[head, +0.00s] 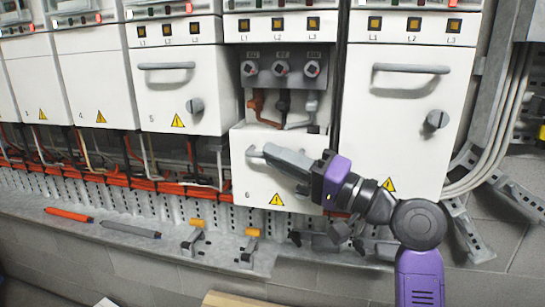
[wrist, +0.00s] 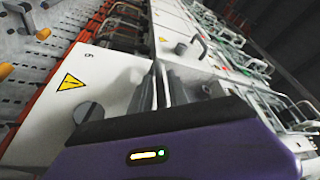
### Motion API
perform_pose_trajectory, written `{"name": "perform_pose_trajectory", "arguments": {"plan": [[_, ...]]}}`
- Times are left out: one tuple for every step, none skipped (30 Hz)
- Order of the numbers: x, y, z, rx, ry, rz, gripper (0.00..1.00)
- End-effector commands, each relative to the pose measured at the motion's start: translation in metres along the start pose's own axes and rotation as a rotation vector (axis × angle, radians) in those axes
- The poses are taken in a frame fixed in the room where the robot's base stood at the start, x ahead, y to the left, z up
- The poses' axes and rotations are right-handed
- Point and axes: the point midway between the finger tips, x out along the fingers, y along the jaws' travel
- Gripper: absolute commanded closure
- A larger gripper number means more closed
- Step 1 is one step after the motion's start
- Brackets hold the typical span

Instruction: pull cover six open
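Cover six (head: 262,180) is a white panel with a "6" and a yellow warning triangle. It stands lowered and swung outward, with the compartment (head: 283,90) above it exposed. My gripper (head: 268,153) reaches in from the right and is shut on the cover's handle (head: 254,151); part of the handle is hidden by the fingers. In the wrist view, cover six (wrist: 115,80) lies beneath the fingers, with its round grey knob (wrist: 88,112) beside my gripper (wrist: 160,90).
Cover five (head: 180,100) on the left and the cover on the right (head: 395,120) are closed. Terminals and coloured cables show in the open compartment. A red pen (head: 69,215), a grey pen (head: 130,229) and yellow-tipped clamps (head: 193,238) lie on the ledge below.

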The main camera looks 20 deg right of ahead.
Motion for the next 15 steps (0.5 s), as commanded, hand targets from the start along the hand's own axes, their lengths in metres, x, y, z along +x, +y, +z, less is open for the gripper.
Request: {"name": "perform_pose_trajectory", "arguments": {"plan": [[-0.010, 0.003, 0.000, -0.001, 0.004, 0.002, 0.79], [-0.015, 0.002, 0.000, -0.002, 0.004, 0.002, 0.79], [-0.022, 0.002, 0.000, -0.001, 0.003, 0.002, 0.79], [-0.027, 0.003, 0.000, -0.001, 0.003, 0.002, 0.79], [-0.032, 0.002, 0.000, -0.001, 0.004, 0.002, 0.79], [-0.038, 0.002, 0.001, -0.001, 0.003, 0.002, 0.79], [-0.042, 0.002, 0.001, 0.000, 0.002, 0.002, 0.79], [-0.046, 0.002, 0.000, 0.000, 0.003, 0.002, 0.79], [-0.051, 0.002, 0.000, -0.001, 0.004, 0.002, 0.79], [-0.054, 0.002, 0.000, 0.000, 0.003, 0.001, 0.79], [-0.056, 0.001, 0.000, 0.000, 0.002, 0.001, 0.79], [-0.059, 0.001, 0.001, 0.001, 0.001, 0.001, 0.79], [-0.060, 0.001, 0.001, 0.001, 0.000, 0.001, 0.79], [-0.062, 0.001, 0.001, 0.001, 0.000, 0.001, 0.79], [-0.063, 0.001, 0.001, 0.001, 0.000, 0.001, 0.79]]}}
